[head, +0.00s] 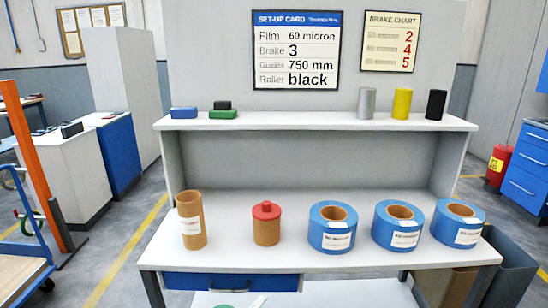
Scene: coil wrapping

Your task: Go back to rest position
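Neither of my grippers shows in the head view. A work bench (290,262) stands in front of me. On its top are a tall brown cardboard tube (190,228), a shorter brown cylinder with a red cap (266,225), and three blue rolls with brown cores: a left one (331,228), a middle one (396,226) and a right one (457,224). All stand apart from my arms, which are out of view.
The raised shelf (300,121) holds blue, black and green blocks and grey (367,103), yellow (402,104) and black (435,104) rollers. An orange post (30,160) and blue cart (25,265) stand left. A grey bin (510,265) stands right.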

